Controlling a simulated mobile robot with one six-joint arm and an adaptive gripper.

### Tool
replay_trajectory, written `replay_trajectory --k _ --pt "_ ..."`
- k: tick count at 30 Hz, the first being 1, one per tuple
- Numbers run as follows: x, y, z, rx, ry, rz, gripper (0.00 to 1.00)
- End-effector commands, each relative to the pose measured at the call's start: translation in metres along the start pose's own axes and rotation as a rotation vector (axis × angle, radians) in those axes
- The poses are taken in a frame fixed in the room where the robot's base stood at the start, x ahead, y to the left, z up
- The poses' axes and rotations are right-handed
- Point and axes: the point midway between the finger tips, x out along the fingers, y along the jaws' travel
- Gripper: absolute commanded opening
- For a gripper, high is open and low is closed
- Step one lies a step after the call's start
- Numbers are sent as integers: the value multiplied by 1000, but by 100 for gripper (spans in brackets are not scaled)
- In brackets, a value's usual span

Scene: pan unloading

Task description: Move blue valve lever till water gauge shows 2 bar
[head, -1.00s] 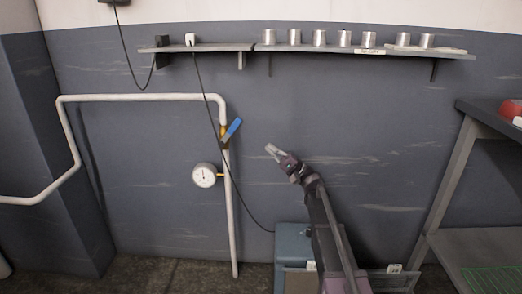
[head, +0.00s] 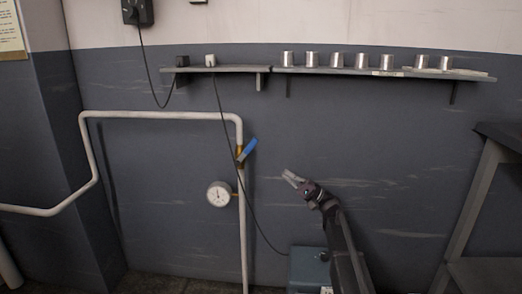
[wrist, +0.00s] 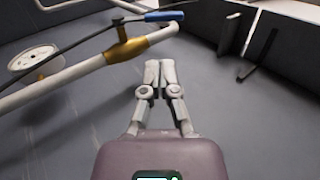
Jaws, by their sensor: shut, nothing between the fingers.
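The blue valve lever (head: 248,149) sits on a brass valve (head: 239,153) on the white vertical pipe, tilted up to the right. The lever also shows in the wrist view (wrist: 164,16), at the top, beside the brass valve body (wrist: 126,45). The round white water gauge (head: 219,194) is mounted left of the pipe below the valve; its reading is too small to tell. It shows at the left of the wrist view (wrist: 36,62). My gripper (head: 287,174) is shut and empty, right of and below the lever, apart from it. Its fingertips (wrist: 160,66) meet in the wrist view.
The white pipe (head: 243,240) runs down the wall and bends left at the top. Several metal cups stand on the shelf. A blue-grey box (head: 306,268) stands below, and a rack (head: 481,190) is at right.

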Motion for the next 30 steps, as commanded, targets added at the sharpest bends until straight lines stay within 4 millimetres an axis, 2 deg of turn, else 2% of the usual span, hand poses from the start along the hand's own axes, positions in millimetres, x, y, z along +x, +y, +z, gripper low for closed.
replay_trajectory --k 5,9,15,24,30 --pt "33 24 6 35 -24 147 0" --pt "60 53 15 69 -49 315 0" --pt "90 97 30 105 -86 571 0" --pt "116 149 54 124 -135 954 0" --pt "123 171 67 110 -163 1209 0"
